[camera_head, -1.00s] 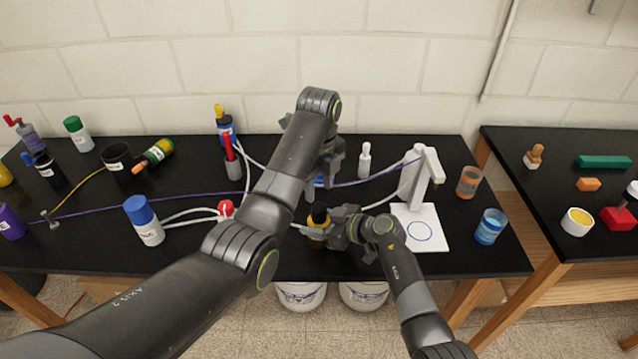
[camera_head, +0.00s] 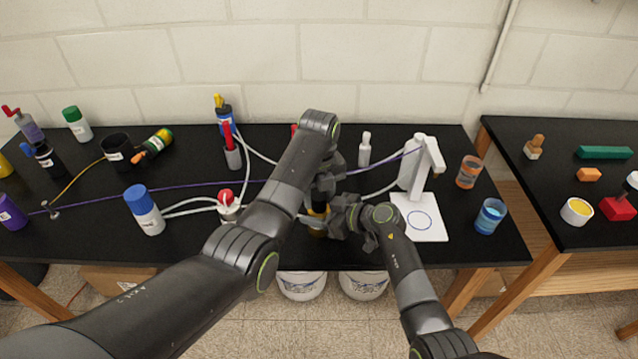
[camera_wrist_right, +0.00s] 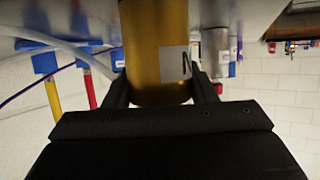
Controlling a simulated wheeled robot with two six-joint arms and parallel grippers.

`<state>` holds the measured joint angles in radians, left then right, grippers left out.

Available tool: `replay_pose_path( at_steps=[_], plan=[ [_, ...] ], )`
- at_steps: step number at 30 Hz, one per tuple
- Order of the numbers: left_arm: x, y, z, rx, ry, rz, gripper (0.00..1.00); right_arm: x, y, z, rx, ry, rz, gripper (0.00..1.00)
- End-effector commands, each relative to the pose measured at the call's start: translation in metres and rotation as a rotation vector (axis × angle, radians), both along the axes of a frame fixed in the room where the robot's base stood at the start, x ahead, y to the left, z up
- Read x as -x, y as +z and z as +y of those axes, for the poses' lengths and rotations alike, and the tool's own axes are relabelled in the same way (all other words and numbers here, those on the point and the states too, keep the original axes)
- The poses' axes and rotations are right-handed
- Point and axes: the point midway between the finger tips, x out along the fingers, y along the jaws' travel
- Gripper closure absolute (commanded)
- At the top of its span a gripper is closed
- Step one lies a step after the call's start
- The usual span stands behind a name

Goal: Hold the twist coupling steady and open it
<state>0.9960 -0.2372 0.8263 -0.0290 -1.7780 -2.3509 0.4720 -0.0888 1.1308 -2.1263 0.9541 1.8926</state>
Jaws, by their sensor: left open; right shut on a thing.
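The twist coupling (camera_head: 317,222) stands upright near the table's front edge, with a gold-yellow body and a dark top. In the right wrist view its gold body (camera_wrist_right: 158,55), with part of a pale label, sits between the two fingers. My right gripper (camera_head: 334,217) is shut on this body from the right. My left gripper (camera_head: 322,190) is open, just above and behind the coupling's top. It hides part of that top, and I cannot tell whether its fingers touch it.
A red-topped white item (camera_head: 228,204) with pale hoses and a blue-capped bottle (camera_head: 145,212) stand to the left. A white stand (camera_head: 417,170) with a ring-marked plate (camera_head: 421,222) is close on the right. Bare black tabletop (camera_head: 90,225) lies far left.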

Motion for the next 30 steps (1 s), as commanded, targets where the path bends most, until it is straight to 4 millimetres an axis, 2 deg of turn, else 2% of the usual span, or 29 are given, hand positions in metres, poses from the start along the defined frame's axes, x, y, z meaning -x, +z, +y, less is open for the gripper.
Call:
replay_pose_path(
  at_steps=[3, 11, 12, 20, 26, 30],
  plan=[
    [0.0003, -0.0071, -0.0001, 0.000, 0.000, 0.000, 0.58, -0.0001, 0.0001, 0.0000, 0.000, 0.000, 0.000, 1.00],
    [0.0001, -0.0089, -0.0003, 0.001, 0.000, 0.000, 0.58, -0.0001, 0.0001, 0.0000, 0.000, 0.000, 0.000, 1.00],
    [0.0001, -0.0088, -0.0003, 0.001, 0.000, 0.000, 0.60, -0.0001, 0.0001, 0.0000, 0.000, 0.000, 0.000, 1.00],
    [0.0002, -0.0087, -0.0002, 0.000, 0.000, 0.000, 0.94, -0.0001, 0.0001, 0.0000, 0.000, 0.000, 0.000, 1.00],
    [0.0002, -0.0085, -0.0002, 0.000, 0.071, 0.000, 0.95, -0.0001, 0.0001, 0.0000, 0.000, 0.000, 0.000, 1.00],
    [0.0003, -0.0084, -0.0002, 0.000, 0.263, 0.000, 0.95, -0.0002, 0.0001, -0.0001, 0.000, 0.000, 0.000, 1.00]
  ],
)
